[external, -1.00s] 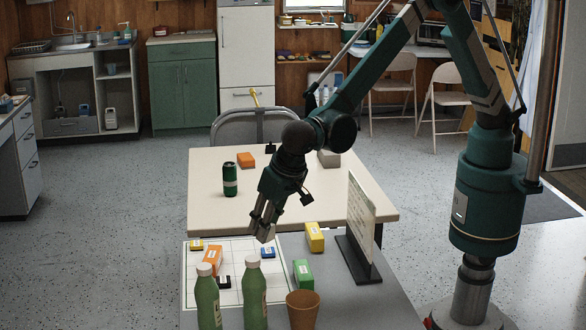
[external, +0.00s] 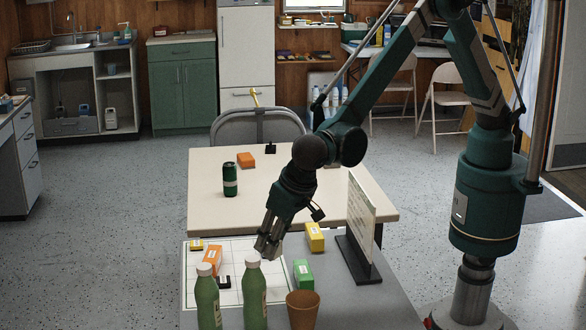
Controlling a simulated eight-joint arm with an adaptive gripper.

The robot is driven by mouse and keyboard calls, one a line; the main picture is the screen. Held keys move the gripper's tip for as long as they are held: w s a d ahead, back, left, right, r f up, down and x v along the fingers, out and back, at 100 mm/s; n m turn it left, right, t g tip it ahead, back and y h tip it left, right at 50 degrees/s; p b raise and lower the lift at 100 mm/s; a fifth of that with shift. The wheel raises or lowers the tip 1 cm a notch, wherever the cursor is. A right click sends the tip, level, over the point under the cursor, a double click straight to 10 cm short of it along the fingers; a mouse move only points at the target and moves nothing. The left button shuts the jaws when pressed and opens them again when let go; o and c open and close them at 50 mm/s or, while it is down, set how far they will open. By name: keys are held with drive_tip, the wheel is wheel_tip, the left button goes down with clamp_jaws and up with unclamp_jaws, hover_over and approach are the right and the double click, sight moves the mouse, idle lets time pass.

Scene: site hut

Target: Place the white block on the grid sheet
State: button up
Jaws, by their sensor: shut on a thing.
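My gripper (external: 267,248) is low over the right part of the grid sheet (external: 236,248), just behind the right green bottle. It points down, slightly tilted, and is shut on the white block. The sheet is white with dark lines and lies on the grey near table. On it are an orange block (external: 212,257), a small yellow block (external: 197,245) and a black bracket-shaped piece (external: 223,282).
Two green bottles (external: 207,300) (external: 255,297) and a brown cup (external: 302,309) stand at the front. A green block (external: 303,274), a yellow block (external: 314,237) and an upright board (external: 361,225) are to the right. A dark green can (external: 230,180) and an orange block (external: 246,160) are on the far table.

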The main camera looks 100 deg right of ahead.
drive_tip(key=shift+f+b, duration=0.35)
drive_tip(key=shift+f, duration=1.95)
drive_tip(key=shift+f+b, duration=0.35)
drive_tip(key=shift+f, duration=1.55)
drive_tip(key=shift+f, duration=0.2)
drive_tip(key=o, duration=0.8)
drive_tip(key=shift+o, duration=0.6)
drive_tip(key=shift+r, duration=0.25)
drive_tip(key=p+v, duration=0.1)
drive_tip(key=v, duration=1.1)
drive_tip(key=shift+p, duration=0.4)
